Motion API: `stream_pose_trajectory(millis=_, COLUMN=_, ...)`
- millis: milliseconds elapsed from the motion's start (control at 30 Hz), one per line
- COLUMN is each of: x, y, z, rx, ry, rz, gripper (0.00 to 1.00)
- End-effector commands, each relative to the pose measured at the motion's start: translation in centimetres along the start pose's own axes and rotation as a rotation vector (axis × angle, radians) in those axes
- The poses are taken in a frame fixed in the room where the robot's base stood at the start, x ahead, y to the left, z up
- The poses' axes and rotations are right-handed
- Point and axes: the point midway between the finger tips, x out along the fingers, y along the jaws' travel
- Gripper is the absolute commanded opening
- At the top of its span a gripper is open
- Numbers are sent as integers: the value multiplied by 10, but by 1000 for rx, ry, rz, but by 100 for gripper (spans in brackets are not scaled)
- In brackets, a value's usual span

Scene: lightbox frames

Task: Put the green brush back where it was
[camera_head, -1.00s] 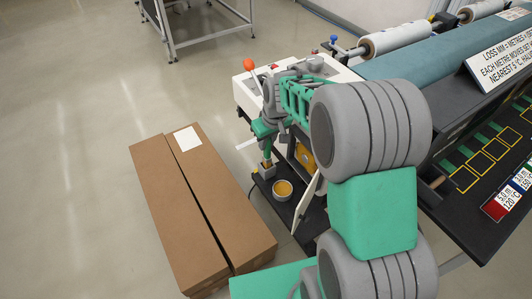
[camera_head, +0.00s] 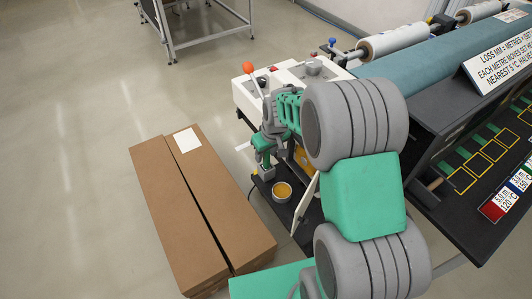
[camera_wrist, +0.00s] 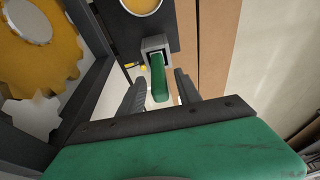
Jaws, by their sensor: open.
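The green brush (camera_wrist: 159,82) shows its handle in the wrist view, standing in a grey square holder (camera_wrist: 153,43) at the edge of a dark shelf. Its lower end is hidden inside the holder. My gripper (camera_wrist: 160,76) is open, with one dark finger on each side of the green handle and a visible gap on both sides. In the head view my gripper (camera_head: 264,160) is just above the grey holder (camera_head: 267,173), and it hides the brush there.
A pot of amber liquid (camera_head: 282,191) stands on the dark shelf beside the holder. A yellow gear (camera_wrist: 38,45) and dark frame are close on the left in the wrist view. A long cardboard box (camera_head: 195,215) lies on the floor left of the machine (camera_head: 318,78).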

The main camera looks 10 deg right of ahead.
Motion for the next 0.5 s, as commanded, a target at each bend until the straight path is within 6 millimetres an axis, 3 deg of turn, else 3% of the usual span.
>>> stream_pose_trajectory(millis=167, x=-20, y=1, z=-2, rx=0, ry=5, rz=2, gripper=40)
stream_pose_trajectory(millis=500, x=-101, y=0, z=0, rx=0, ry=3, rz=1, gripper=40)
